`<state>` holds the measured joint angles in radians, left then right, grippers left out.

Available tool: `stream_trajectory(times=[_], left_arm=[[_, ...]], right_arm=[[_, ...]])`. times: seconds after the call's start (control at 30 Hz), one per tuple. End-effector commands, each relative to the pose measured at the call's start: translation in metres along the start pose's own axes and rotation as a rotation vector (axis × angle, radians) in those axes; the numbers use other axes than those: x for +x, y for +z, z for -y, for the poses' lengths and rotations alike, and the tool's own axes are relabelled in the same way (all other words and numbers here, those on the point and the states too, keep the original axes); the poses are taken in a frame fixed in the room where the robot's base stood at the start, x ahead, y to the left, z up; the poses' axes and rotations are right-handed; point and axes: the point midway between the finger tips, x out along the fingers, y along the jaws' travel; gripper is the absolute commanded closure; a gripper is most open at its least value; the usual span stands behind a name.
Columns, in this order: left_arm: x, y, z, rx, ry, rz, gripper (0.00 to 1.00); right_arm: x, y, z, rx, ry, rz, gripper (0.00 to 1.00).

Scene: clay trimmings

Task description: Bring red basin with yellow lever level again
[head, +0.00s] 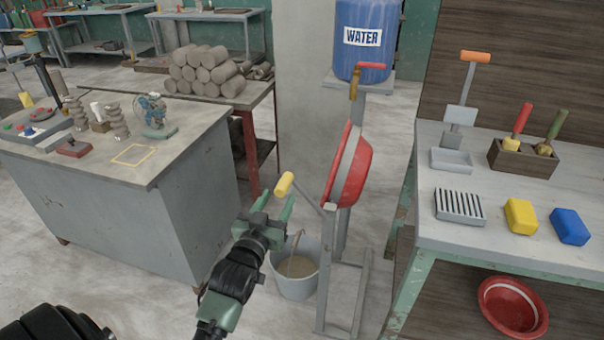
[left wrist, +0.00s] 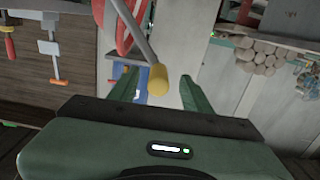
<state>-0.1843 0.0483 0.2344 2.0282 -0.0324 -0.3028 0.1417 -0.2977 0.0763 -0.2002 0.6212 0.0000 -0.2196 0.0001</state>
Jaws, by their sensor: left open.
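The red basin (head: 352,170) is tipped steeply on its grey stand, its opening turned to the side. Its lever is a grey rod ending in a yellow grip (head: 284,184), which points up and left from the basin's side. My left gripper (head: 275,204) is open and empty just below the yellow grip. In the left wrist view, the yellow grip (left wrist: 158,80) appears between the two spread green fingers (left wrist: 160,90), and they do not close on it. Part of the red basin (left wrist: 118,25) shows beyond. My right gripper is not in view.
A grey bucket (head: 295,280) with murky contents stands on the floor beside the stand. A blue water barrel (head: 368,20) with a tap is above the basin. Worktables stand left (head: 185,160) and right (head: 455,235). Another red basin (head: 513,305) sits under the right table.

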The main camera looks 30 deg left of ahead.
Motion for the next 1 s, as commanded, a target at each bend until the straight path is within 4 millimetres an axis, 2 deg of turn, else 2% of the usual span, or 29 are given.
stream_trajectory(times=[0.07, 0.17, 0.4, 0.53, 0.7, 0.93, 1.0], left_arm=[[0.002, -0.008, 0.001, -0.001, -0.003, -0.015, 0.51], [0.013, -0.009, 0.002, -0.001, -0.003, -0.017, 0.51], [0.052, -0.01, 0.001, -0.001, -0.003, -0.015, 0.51], [0.068, -0.009, 0.002, 0.0, -0.003, -0.014, 0.51], [0.077, -0.009, 0.002, -0.001, -0.003, -0.013, 0.51], [0.077, -0.008, 0.001, -0.001, -0.003, -0.013, 0.51], [0.077, -0.008, 0.001, -0.001, -0.003, -0.013, 0.71]], right_arm=[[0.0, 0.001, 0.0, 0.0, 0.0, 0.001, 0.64], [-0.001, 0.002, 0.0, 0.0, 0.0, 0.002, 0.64], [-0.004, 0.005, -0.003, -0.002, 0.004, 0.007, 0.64], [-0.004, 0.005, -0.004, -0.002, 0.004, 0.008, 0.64], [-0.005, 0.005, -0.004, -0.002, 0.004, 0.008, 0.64], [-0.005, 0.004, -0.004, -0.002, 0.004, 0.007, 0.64], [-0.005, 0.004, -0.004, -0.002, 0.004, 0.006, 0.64]])
